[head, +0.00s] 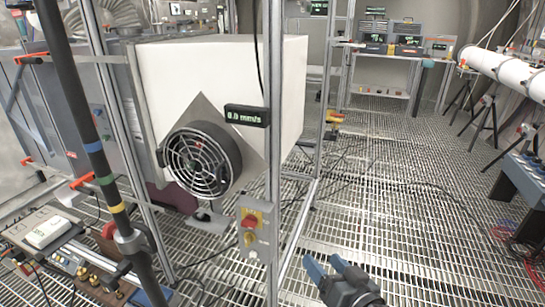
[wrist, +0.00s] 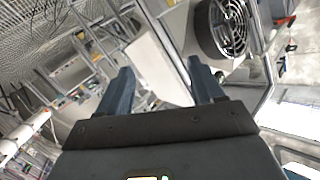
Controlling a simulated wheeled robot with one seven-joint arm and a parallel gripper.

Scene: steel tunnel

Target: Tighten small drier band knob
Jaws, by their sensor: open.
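The small round black drier (head: 200,160) with a ringed grille stands in front of the white box in the head view. It also shows at the top right of the wrist view (wrist: 230,28). A small dark part (head: 203,214) sits under the drier near its bracket; I cannot tell whether it is the band knob. No knob on the band is clear in the wrist view. My gripper (head: 326,265) is open and empty, low and to the right of the drier, apart from it. Its two blue fingers frame free space in the wrist view (wrist: 161,72).
A metal post (head: 272,120) stands between my gripper and the drier. It carries a display reading 0.0 mm/s (head: 247,116) and a panel with red and yellow knobs (head: 254,229). A black pole (head: 105,170) stands at left. The grated floor at right is mostly free.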

